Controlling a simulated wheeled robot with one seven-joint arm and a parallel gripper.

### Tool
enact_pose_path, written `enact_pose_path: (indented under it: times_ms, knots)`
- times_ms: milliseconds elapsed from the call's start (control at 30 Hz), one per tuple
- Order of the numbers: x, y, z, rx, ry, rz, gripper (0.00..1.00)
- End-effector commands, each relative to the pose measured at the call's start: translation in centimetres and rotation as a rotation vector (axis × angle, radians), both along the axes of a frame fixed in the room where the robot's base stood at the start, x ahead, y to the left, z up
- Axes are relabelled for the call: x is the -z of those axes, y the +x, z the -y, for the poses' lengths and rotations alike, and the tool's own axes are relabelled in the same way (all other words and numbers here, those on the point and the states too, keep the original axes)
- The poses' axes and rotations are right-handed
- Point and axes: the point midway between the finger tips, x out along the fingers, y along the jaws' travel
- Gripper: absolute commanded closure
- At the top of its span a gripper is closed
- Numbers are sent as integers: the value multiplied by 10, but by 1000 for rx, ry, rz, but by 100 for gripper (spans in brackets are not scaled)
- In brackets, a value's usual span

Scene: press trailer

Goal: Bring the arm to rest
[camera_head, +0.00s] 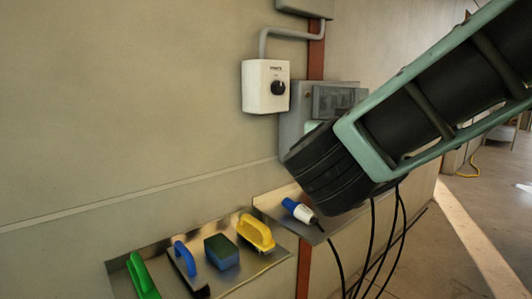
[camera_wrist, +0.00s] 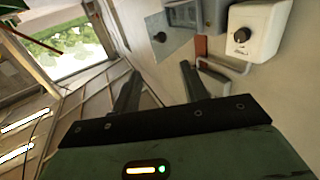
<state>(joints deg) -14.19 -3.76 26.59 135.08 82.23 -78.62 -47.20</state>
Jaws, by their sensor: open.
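My gripper (camera_wrist: 160,88) shows in the wrist view with its two dark fingers spread apart and nothing between them. In the head view my arm reaches in from the upper right, and its dark end hangs in front of the wall, close to a grey box; the fingers are hidden there. A white box with a black knob (camera_head: 265,87) is mounted on the wall, left of my arm. The white box also shows at the upper right of the wrist view (camera_wrist: 258,28).
A grey electrical box (camera_head: 298,117) is partly behind my arm. Below, a metal shelf (camera_head: 233,284) bears a green brush (camera_head: 141,277), a blue-handled brush (camera_head: 186,265), a sponge (camera_head: 221,252) and a yellow-handled tool (camera_head: 256,233). A blue and white plug (camera_head: 299,211) lies beside my arm. Floor is open at right.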

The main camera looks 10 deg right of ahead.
Motion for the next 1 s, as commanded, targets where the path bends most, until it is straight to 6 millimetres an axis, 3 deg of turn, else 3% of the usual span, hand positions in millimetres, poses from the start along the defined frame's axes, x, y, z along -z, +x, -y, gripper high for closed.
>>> enact_pose_path:
  times_ms: [167,333,467,600,767,900,1000]
  knots:
    - [10,13,-27,-162,38,-18,56]
    - [42,23,-99,-538,123,-135,56]
    - [81,3,-153,-812,175,-318,56]
    - [130,-42,-189,-1034,199,-590,56]
    - [185,-111,-191,-1166,176,-973,56]
    - [218,-166,-161,-1161,111,-1298,56]
    - [230,-192,-136,-1117,58,-1469,56]
